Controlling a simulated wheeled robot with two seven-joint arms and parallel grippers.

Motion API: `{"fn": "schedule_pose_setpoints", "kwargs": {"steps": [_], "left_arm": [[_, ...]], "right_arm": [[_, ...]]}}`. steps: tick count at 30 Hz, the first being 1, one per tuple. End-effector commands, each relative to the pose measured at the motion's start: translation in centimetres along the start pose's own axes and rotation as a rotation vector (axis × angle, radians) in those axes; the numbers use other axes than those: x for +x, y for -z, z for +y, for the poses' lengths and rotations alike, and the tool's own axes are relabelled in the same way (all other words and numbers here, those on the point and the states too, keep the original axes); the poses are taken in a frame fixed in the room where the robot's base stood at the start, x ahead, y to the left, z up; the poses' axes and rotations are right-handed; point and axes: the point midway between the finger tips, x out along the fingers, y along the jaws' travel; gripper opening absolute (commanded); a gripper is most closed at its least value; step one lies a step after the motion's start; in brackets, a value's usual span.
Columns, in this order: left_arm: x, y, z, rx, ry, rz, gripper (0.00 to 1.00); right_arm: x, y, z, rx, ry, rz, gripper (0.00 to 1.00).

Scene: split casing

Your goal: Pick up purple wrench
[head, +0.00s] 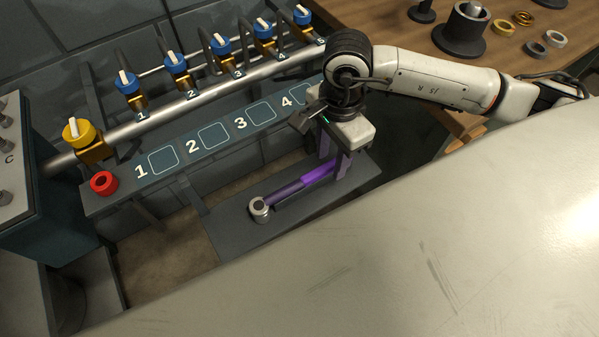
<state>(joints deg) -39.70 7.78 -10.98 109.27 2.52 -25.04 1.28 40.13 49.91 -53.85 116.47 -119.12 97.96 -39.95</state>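The purple wrench (303,182) lies on a low dark grey shelf (235,235). Its silver ring-shaped head (259,208) is at the lower left and its purple handle runs up to the right. My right gripper (336,166) points down over the handle's right end, with a finger on each side of it. The gripper hides part of that end, and I cannot tell whether the fingers press on the handle. My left gripper is not in view.
A numbered ledge (225,147) runs behind the shelf, with a pipe and several blue-handled valves above it. A wooden table (395,30) with metal parts is at the upper right. A large pale surface (430,250) fills the lower right.

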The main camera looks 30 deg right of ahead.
Motion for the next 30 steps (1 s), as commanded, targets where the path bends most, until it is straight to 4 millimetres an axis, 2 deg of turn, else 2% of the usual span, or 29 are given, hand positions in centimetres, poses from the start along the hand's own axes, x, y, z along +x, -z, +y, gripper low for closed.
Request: {"fn": "schedule_pose_setpoints", "kwargs": {"steps": [3,10,17,30], "left_arm": [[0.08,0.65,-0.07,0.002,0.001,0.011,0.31],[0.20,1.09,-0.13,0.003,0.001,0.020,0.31],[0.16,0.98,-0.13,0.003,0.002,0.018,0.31],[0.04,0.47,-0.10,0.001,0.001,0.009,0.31]], "right_arm": [[1.01,-0.07,0.00,-0.001,0.000,-0.002,0.38],[1.16,-0.07,-0.04,-0.001,0.001,-0.001,0.38],[1.13,-0.08,-0.04,-0.001,0.001,-0.001,0.00],[0.51,-0.12,-0.16,-0.001,0.005,-0.003,0.00]]}}
